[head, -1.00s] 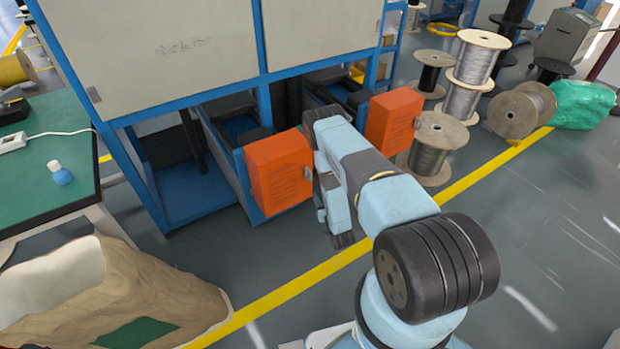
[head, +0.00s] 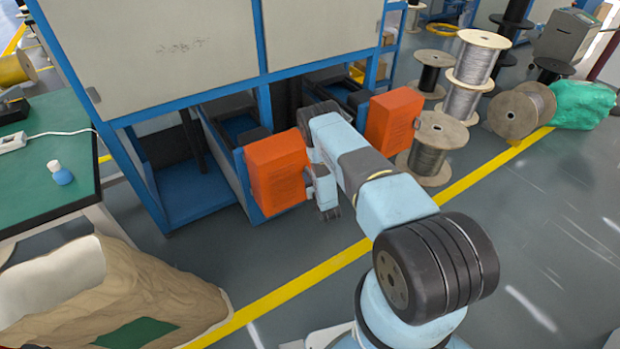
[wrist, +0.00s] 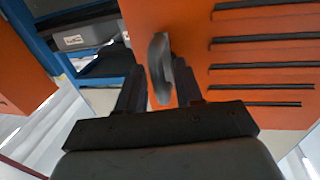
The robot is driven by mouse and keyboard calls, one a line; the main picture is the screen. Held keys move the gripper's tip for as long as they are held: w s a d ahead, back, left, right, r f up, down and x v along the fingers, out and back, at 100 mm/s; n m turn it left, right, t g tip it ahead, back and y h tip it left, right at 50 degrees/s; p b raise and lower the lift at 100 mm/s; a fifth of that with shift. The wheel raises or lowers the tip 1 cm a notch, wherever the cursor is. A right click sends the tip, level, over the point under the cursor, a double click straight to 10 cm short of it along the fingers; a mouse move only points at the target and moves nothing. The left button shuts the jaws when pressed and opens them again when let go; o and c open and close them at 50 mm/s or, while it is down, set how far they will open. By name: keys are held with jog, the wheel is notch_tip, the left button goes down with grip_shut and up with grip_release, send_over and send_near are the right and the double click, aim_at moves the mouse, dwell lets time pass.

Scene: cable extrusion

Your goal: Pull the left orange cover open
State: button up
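The left orange cover (head: 276,172) is a slotted box-like door on the blue machine frame, and it looks closed. In the wrist view its orange face (wrist: 230,75) with dark slots fills the right side. A grey handle (wrist: 160,70) stands out from that face. My gripper (wrist: 160,82) has one finger on each side of the handle. The fingers look open, with narrow gaps to the handle; contact is hard to judge. In the head view my gripper (head: 322,185) is at the cover's right edge, partly hidden by my arm, and the handle is hidden there.
A second orange cover (head: 393,121) is right of my arm; an orange panel (wrist: 22,72) also shows at left in the wrist view. Wooden cable spools (head: 437,140) stand further right. A green table (head: 40,165) is at left.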

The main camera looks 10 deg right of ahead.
jog(key=shift+c, duration=0.5)
grip_shut()
jog(key=shift+d, duration=0.1)
